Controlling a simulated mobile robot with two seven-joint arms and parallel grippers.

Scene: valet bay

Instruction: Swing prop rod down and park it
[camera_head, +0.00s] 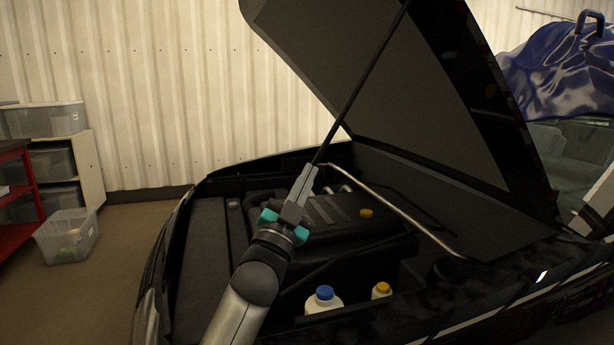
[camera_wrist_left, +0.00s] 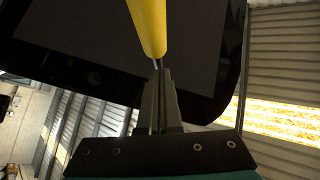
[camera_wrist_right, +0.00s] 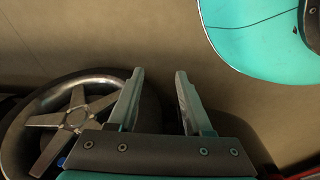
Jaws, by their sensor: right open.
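The dark prop rod (camera_head: 362,85) slants from the engine bay up to the raised hood (camera_head: 400,120). My left gripper (camera_head: 312,170) is at the rod's lower visible part, with its fingers closed around it. In the left wrist view, the fingers (camera_wrist_left: 159,72) are close together, and a yellow sleeve-like piece (camera_wrist_left: 149,25) runs up from their tips. The rod's lower end is hidden behind the gripper in the head view. I cannot make out a parking clip. My right gripper (camera_wrist_right: 160,75) is open and empty above the floor, outside the head view.
The engine bay holds an engine cover with a yellow cap (camera_head: 366,213), a silver bar (camera_head: 405,217), a blue-capped bottle (camera_head: 324,300) and a yellow-capped bottle (camera_head: 381,291). A spoked wheel (camera_wrist_right: 65,125) is beside my right gripper. Clear bins (camera_head: 68,235) stand at left.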

